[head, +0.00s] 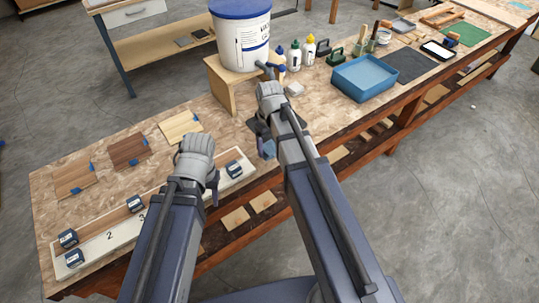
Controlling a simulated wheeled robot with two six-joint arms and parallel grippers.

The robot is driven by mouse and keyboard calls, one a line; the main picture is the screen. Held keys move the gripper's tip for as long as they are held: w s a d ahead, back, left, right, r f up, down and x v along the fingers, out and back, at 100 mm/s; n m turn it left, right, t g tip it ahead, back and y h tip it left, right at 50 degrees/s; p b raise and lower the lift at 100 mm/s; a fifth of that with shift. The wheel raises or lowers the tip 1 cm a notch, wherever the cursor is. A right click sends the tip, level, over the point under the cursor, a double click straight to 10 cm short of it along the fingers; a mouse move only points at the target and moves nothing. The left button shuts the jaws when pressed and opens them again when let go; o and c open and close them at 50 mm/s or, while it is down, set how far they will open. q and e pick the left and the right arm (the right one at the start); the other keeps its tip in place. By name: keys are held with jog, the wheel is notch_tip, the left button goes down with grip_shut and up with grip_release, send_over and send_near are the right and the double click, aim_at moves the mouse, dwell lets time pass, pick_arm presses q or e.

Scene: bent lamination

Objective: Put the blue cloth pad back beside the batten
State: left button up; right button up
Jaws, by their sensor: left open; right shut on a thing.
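My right gripper (262,127) is over the near edge of the workbench, in front of the wooden stand. It is shut on a small blue piece, the blue cloth pad (268,148), which shows just below it and is partly hidden by my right arm. My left gripper (211,188) is open and empty, near the right part of a long pale numbered board (90,250). The board lies along the bench's front edge with several dark blue blocks on it. I cannot tell whether this board is the batten.
A white bucket (241,40) with a tap stands on a wooden stand (221,88). Bottles (294,57) and a blue tray (364,79) are to its right. Three wood samples (129,151) lie at the back left. Bare bench (60,205) shows between the samples and board.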

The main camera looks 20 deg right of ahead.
aim_at(269, 147)
jog(key=shift+f+b, duration=1.6)
jog(key=shift+f, duration=0.15)
jog(key=shift+f, duration=0.1)
jog(key=shift+f, duration=0.15)
jog(key=o, duration=1.1)
jog(key=shift+r, duration=0.2)
notch_tip(269, 147, up, 12)
jog(key=p, duration=1.2)
jog(key=shift+r, duration=0.1)
jog(key=shift+h, duration=0.6)
jog(key=s+a, duration=0.3)
jog(key=s, duration=0.1)
jog(key=s+a, duration=0.4)
jog(key=s, duration=0.1)
jog(key=s+a, duration=0.3)
jog(key=s, duration=0.2)
jog(key=shift+s+a, duration=0.2)
jog(key=shift+a, duration=0.05)
